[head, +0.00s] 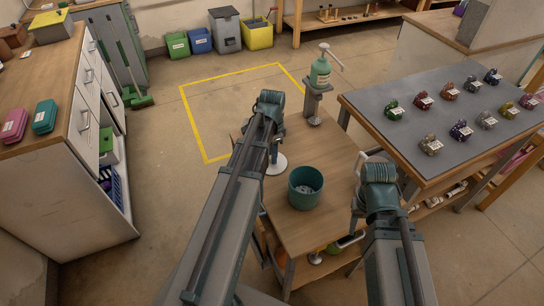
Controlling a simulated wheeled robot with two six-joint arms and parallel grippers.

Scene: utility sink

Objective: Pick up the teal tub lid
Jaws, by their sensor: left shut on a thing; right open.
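The teal tub (305,190) stands upright and open on the small wooden table, with something greyish inside. My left gripper (275,153) is at the table's left side, behind and left of the tub, partly hidden by its own wrist. It is shut on a round, flat lid (277,166), which shows pale from here. I cannot tell whether the lid touches the tabletop. My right gripper (357,203) is open at the table's right edge, right of the tub and apart from it. Its fingers are partly hidden by its wrist.
A grey-topped bench (375,110) with several small coloured items is close on the right. A cabinet (60,170) with pink and teal boxes stands left. Yellow-taped floor is clear behind.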

